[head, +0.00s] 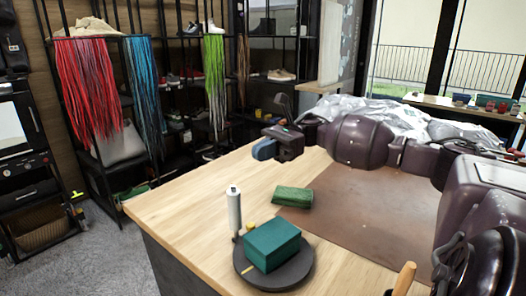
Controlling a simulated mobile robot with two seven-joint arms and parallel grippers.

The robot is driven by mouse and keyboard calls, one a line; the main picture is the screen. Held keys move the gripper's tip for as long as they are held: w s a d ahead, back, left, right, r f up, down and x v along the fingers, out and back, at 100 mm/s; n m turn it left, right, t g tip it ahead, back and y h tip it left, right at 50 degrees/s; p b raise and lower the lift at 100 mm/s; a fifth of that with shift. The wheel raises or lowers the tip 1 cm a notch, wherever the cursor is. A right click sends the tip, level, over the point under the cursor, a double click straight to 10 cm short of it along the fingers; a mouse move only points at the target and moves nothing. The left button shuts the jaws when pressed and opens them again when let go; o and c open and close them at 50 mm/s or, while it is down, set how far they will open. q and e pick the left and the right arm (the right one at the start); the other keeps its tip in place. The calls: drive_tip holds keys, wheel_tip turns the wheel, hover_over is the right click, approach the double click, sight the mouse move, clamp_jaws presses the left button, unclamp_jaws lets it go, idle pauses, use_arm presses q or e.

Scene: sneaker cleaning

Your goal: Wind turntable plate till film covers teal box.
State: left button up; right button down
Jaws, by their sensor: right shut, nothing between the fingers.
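The teal box (270,243) sits on the round dark turntable plate (300,272) near the table's front left. Its teal top and sides show, and I cannot make out any film over them. A white upright roll (234,209), perhaps the film, stands just behind and left of the box, close to the plate. A small yellow piece shows beside the roll's foot. My right gripper (278,143) is shut and empty, above the table's far edge, well behind the box and plate. A blue piece shows by its tips; I cannot tell if it belongs to the gripper. My left gripper is out of view.
A green folded cloth or block (292,197) lies behind the box, at the edge of a brown mat (345,210). A wooden handle (404,278) sticks up at the front. Crumpled silvery wrap (375,113) lies behind my right arm. The table's left part is clear.

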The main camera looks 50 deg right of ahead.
drive_tip(key=w+d+f+h+b, duration=0.1)
drive_tip(key=w+d+f+b, duration=0.1)
drive_tip(key=w+d+f, duration=0.35)
drive_tip(key=s+d+f+n+g+h, duration=0.1)
drive_tip(key=s+d+f+g+h, duration=0.15)
drive_tip(key=d+f, duration=0.65)
drive_tip(key=shift+n, duration=0.5)
drive_tip(key=p+x, duration=0.1)
drive_tip(key=x, duration=0.3)
drive_tip(key=p+x, duration=0.1)
drive_tip(key=x, duration=0.4)
drive_tip(key=p+x, duration=0.2)
drive_tip(key=x, duration=0.2)
drive_tip(key=shift+s+a+r, duration=0.2)
drive_tip(key=shift+s+a, duration=0.2)
drive_tip(key=shift+a, duration=0.05)
drive_tip(key=shift+a+f, duration=0.2)
drive_tip(key=shift+a, duration=0.35)
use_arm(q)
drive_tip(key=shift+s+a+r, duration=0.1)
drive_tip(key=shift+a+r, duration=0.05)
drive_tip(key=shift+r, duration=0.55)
